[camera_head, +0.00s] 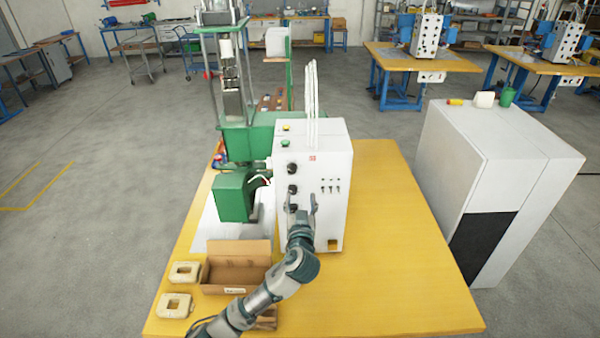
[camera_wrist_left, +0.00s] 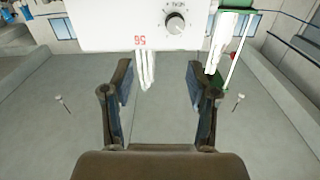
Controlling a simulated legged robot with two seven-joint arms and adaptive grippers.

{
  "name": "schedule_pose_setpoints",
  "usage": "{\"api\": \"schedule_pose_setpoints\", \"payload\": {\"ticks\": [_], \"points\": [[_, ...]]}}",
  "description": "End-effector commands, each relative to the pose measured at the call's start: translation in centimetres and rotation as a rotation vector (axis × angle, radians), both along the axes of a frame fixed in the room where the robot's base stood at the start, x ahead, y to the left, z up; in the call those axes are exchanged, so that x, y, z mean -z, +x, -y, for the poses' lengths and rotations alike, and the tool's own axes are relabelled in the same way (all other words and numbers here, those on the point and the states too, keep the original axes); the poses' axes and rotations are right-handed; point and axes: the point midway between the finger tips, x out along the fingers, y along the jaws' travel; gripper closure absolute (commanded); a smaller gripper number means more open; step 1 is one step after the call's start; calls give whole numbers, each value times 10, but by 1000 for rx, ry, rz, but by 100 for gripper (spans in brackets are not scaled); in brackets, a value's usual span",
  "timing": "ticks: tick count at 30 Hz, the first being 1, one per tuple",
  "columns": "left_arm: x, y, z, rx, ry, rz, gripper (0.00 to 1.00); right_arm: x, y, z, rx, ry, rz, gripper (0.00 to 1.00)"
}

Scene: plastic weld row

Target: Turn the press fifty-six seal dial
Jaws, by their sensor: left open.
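The white control box (camera_head: 325,165) of the press stands on the yellow table, with a red number on its front. Its front has a column of black dials: an upper one (camera_head: 292,168), a middle one (camera_head: 292,189) and a lower one near my gripper. My left gripper (camera_head: 302,207) is open just in front of the box's lower part; I cannot tell whether it touches.
The green press (camera_head: 233,195) stands left of the box. An open cardboard box (camera_head: 237,250) and two cream parts (camera_head: 184,272) lie at the front left of the table (camera_head: 400,260). Its right side is clear. A white cabinet (camera_head: 480,170) stands to the right.

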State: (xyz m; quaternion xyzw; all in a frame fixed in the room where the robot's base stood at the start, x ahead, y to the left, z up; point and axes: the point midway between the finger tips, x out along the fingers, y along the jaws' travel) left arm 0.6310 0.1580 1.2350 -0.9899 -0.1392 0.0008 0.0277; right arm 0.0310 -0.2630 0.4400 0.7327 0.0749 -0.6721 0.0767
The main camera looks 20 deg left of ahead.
Motion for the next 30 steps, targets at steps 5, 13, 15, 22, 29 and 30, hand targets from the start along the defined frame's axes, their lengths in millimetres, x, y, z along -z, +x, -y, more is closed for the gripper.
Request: {"api": "schedule_pose_setpoints", "payload": {"ticks": [5, 13, 15, 22, 29, 30], "points": [[-2, 43, -26, -6, -5, -2, 41, -10, 0, 6, 0, -7, 0, 31], [-3, 98, -31, -4, 2, -1, 41, -20, 0, -23, 1, 28, 0, 31], [-2, 107, -29, -2, 5, -2, 41, -21, 0, -28, -1, 33, 1, 31], [-2, 123, -28, -1, 7, -2, 41, -23, 0, -16, -4, 19, 1, 31], [0, 123, -38, 1, -2, -2, 41, -22, 1, 6, 1, -6, 1, 31], [0, 123, -40, 1, -3, -1, 41, -22, 1, 7, 0, -7, 1, 31]]}}
